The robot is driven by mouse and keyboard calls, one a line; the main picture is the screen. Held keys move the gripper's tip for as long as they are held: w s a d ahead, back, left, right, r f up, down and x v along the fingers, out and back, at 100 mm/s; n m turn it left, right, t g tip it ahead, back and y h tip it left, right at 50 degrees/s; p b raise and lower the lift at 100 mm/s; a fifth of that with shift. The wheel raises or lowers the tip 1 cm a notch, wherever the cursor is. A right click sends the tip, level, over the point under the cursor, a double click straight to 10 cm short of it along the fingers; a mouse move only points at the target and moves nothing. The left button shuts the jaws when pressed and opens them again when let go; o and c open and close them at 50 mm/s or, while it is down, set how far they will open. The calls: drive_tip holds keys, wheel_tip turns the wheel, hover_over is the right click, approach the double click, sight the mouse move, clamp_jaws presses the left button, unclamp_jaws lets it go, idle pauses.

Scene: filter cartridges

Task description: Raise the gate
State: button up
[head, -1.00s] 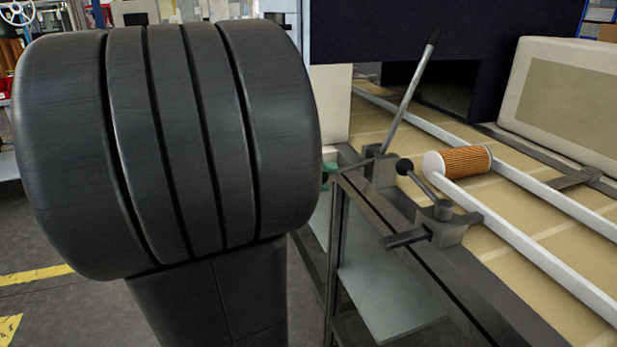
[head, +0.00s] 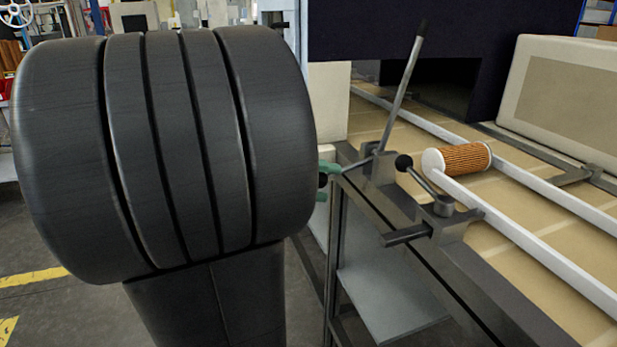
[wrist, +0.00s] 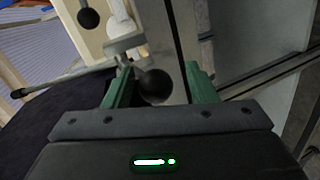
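My gripper (wrist: 158,88) has two green fingers standing apart. A black ball knob (wrist: 153,87) shows between them in the wrist view, with a gap on each side. In the head view this knob (head: 323,181) is at the green fingertips, mostly hidden behind my arm. It ends a thin rod from the bracket (head: 380,168) that also carries a tall upright lever (head: 402,90) with a black grip. A second lever with a black ball knob (head: 404,163) stands on a nearer bracket (head: 442,230). A dark opening (head: 430,85) shows under the dark housing; I cannot tell which part is the gate.
An orange pleated filter cartridge (head: 458,160) with a white end lies on the white rails (head: 530,244) over the tan conveyor. A beige panel (head: 562,100) stands behind. The metal frame edge (head: 400,240) runs close beside my gripper. Grey floor lies at left.

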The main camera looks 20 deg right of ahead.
drive_tip(key=shift+r, duration=0.1)
idle(0.3)
drive_tip(key=shift+w+a+r, duration=0.1)
drive_tip(key=shift+a+r, duration=0.05)
drive_tip(key=shift+a, duration=0.15)
drive_tip(key=p+v, duration=0.3)
drive_tip(key=v, duration=1)
drive_tip(key=b+x, duration=0.3)
drive_tip(key=x, duration=1)
drive_tip(key=shift+d, duration=0.3)
